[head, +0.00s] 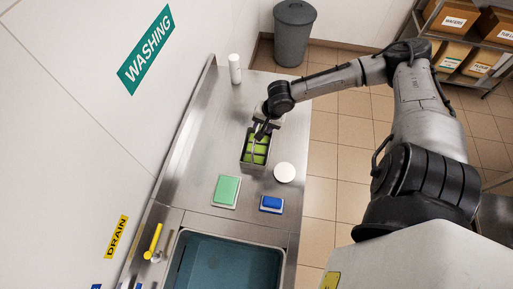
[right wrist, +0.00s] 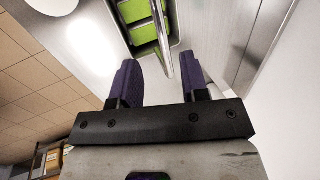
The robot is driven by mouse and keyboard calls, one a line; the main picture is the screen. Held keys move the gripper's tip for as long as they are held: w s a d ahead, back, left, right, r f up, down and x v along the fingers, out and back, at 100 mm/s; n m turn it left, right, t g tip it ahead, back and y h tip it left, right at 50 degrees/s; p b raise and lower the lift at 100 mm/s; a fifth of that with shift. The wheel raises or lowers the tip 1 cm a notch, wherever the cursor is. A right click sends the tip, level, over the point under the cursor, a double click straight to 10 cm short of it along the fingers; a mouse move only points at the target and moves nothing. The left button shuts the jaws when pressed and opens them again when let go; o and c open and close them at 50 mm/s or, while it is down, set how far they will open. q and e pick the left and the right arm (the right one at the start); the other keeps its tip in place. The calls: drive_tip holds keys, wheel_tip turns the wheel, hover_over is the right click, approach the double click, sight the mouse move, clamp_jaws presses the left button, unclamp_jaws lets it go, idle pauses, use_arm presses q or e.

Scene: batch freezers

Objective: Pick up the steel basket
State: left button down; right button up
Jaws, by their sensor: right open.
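The steel basket (head: 244,161) stands on the steel counter in the head view, with green and dark contents inside. A bar-like handle runs over its top. My right gripper (head: 263,131) is above the basket's far end, pointing down. In the right wrist view, the basket (right wrist: 115,18) shows at the top, and its handle (right wrist: 161,45) runs into the gap between the two purple-padded fingers of the gripper (right wrist: 160,68). The fingers are apart, on either side of the handle in the picture; I cannot tell how deep it sits. My left gripper is not in view.
Near the basket on the counter (head: 205,120) are a white round object (head: 284,172), a green block (head: 227,190) and a blue sponge-like block (head: 271,203). A white cylinder (head: 235,68) stands at the far end. A water-filled sink (head: 225,268) is at the near end.

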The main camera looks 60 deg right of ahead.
drive_tip(key=shift+a+x, duration=0.15)
drive_tip(key=shift+x, duration=1.05)
drive_tip(key=shift+a+x, duration=0.15)
drive_tip(key=shift+x, duration=1.85)
drive_tip(key=shift+w+r, duration=0.1)
drive_tip(key=shift+c, duration=0.3)
clamp_jaws()
